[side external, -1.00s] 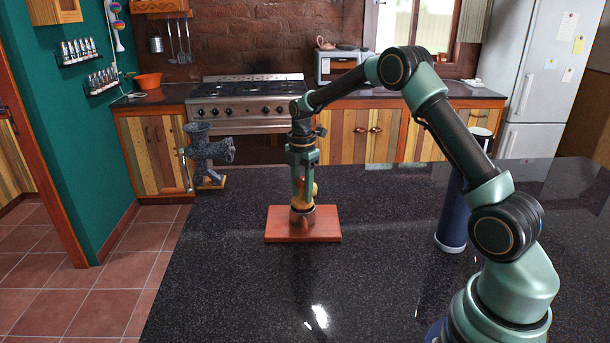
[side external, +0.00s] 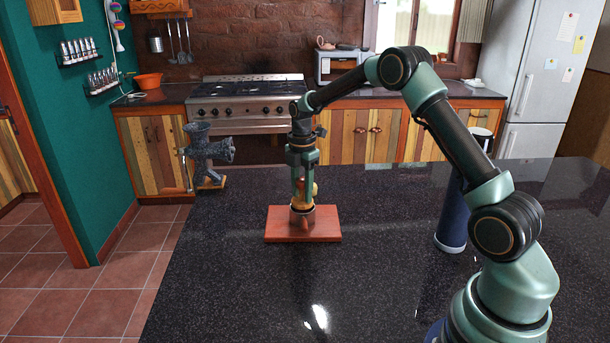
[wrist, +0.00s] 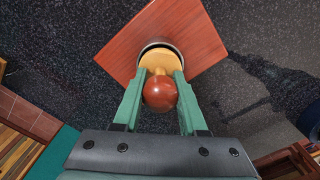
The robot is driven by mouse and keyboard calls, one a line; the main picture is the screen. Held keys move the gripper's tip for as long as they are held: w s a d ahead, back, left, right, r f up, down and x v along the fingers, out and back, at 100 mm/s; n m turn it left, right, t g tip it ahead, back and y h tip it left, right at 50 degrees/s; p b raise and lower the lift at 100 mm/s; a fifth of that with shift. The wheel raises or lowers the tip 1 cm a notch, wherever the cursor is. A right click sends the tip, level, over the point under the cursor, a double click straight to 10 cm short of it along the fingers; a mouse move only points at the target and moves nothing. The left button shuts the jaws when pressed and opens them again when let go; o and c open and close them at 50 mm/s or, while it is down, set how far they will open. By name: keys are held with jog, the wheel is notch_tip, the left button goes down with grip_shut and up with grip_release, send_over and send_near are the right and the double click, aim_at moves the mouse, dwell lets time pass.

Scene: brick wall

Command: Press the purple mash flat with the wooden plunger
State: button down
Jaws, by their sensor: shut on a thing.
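The wooden plunger has a round red-brown knob (wrist: 160,94) and a pale wooden disc (wrist: 160,62). My gripper (wrist: 161,73) is shut on the plunger, one green finger on each side below the knob. In the side view my gripper (side external: 302,203) points straight down with the plunger upright. The disc sits at the mouth of a round metal ring (side external: 302,217), whose dark rim shows around the disc in the wrist view. The ring stands on a red-brown wooden board (side external: 325,230). The purple mash is not visible; the disc and ring hide the inside.
The board lies on a dark speckled counter (side external: 230,290) with clear room around it. A grey grinder (side external: 207,150) stands at the counter's left edge. A dark blue cylinder (side external: 452,215) stands to the right. A stove (side external: 245,105) is at the back.

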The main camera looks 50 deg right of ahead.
aim_at(302, 200)
jog(key=shift+f, duration=1.75)
dwell(6.2)
